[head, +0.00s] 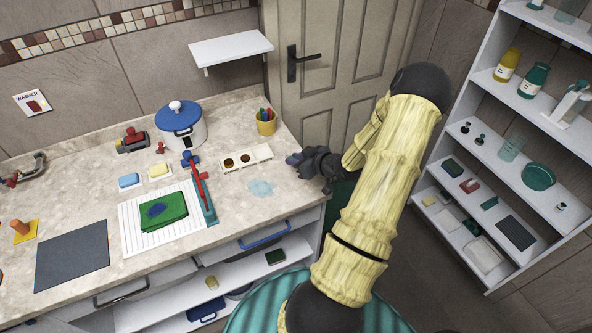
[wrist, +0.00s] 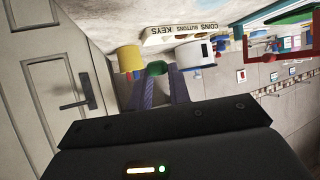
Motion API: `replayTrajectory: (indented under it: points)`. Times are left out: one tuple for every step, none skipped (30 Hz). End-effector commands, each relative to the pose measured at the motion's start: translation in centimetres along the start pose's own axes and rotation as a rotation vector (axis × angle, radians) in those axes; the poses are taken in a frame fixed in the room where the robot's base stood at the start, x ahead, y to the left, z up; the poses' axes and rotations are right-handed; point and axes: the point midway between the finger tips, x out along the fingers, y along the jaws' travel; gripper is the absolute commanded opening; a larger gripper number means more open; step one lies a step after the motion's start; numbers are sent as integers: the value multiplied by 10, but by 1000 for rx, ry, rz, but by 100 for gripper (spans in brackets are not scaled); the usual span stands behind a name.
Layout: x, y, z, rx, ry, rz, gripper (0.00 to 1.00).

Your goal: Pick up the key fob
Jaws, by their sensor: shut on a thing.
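In the wrist view the two purple fingers (wrist: 160,88) are shut on a small green thing, which I take to be the key fob (wrist: 156,68). Its far side is hidden, and in the head view it is too small to make out clearly.
A yellow cup of pens (head: 266,126) stands behind the tray, and a blue-lidded pot (head: 184,130) is further left. A pale blue puddle-like patch (head: 261,188) lies in front of the tray. A red and blue tool (head: 199,180) lies left. The door (head: 333,70) is behind my arm.

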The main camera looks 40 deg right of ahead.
Motion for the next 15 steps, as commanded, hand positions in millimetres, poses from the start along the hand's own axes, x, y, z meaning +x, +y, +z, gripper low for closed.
replayTrajectory:
  points:
    - [-3,1,-6,-4,1,1,0]
    - [-4,0,-8,-3,0,1,0]
    - [-6,0,-11,-1,0,1,0]
    - [-7,0,-13,-1,0,1,0]
    - [-8,0,-14,-1,0,1,0]
    - [-9,0,-16,0,0,1,0]
    - [-9,0,-16,0,0,1,0]
    - [-9,0,-17,1,0,0,0]
    - [-10,0,-17,1,0,0,0]
    - [-10,0,-17,1,0,0,0]
    - [-10,0,-17,1,0,0,0]
    - [-10,0,-17,1,0,0,0]
    - [-10,0,-17,1,0,0,0]
    - [-10,0,-17,1,0,0,0]
    - [-10,0,-17,1,0,0,0]
